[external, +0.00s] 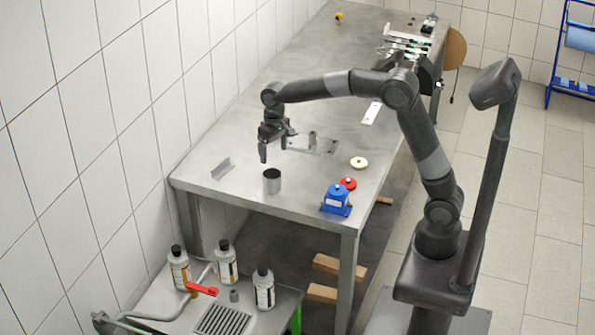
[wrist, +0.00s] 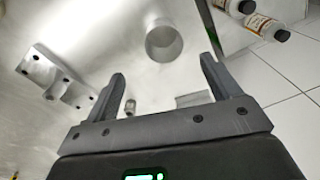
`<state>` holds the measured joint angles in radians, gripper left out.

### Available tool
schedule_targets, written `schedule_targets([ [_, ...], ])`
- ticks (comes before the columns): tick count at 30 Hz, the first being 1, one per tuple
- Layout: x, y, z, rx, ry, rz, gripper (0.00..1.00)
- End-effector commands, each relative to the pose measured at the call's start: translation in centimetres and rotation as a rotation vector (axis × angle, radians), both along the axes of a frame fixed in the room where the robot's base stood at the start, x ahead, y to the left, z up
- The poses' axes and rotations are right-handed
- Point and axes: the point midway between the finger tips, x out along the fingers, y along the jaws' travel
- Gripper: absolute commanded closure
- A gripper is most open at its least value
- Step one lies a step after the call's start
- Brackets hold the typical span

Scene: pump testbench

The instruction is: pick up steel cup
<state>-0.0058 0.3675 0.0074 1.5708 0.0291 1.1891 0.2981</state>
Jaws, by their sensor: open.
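The steel cup (external: 272,181) stands upright on the metal table (external: 235,115) near its front edge. In the wrist view the cup (wrist: 164,42) appears beyond the fingertips, a little right of the middle between them, with its round opening showing. My gripper (external: 274,152) is open and empty, its fingers pointing down above the table. In the external view it is above and behind the cup, apart from it. In the wrist view my gripper's two fingers (wrist: 163,70) are spread wide with nothing between them.
A blue pump part (external: 336,200), a red-topped part (external: 348,184) and a white disc (external: 359,163) sit right of the cup. A metal bracket (external: 222,168) lies to its left. A mounting plate (external: 315,145) is behind. Bottles (external: 227,262) stand on a lower bench in front.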

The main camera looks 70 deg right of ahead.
Motion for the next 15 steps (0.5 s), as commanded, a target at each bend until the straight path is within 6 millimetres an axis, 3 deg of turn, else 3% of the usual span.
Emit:
schedule_targets([
  [9, 0.3, 0.2, -4.4, 0.001, 0.009, -0.003, 0.18],
  [15, 0.3, 0.2, -6.0, 0.001, 0.005, -0.003, 0.18],
])
